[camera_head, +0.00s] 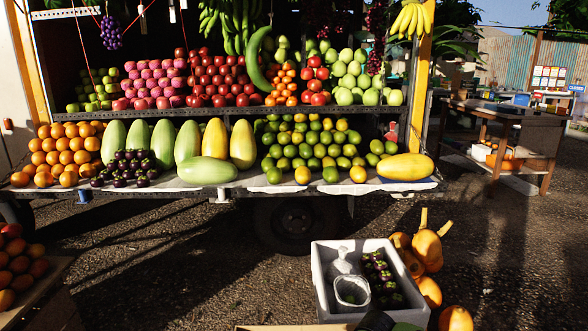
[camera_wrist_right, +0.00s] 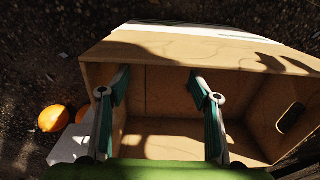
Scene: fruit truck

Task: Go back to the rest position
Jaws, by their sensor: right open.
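My right gripper (camera_wrist_right: 158,84) shows in the right wrist view with its two fingers spread apart and nothing between them. Its fingers are over the opening of a brown box (camera_wrist_right: 160,54) whose visible inside is empty. Whether the fingertips reach below the box's rim is hard to tell. My left gripper is not in either view.
A fruit truck shelf (camera_head: 330,190) holds melons, mangoes and oranges. A white crate (camera_head: 318,275) holds dark fruit and a pale container. Orange squashes (camera_head: 426,245) lie beside it. A fruit box (camera_head: 45,295) stands at left.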

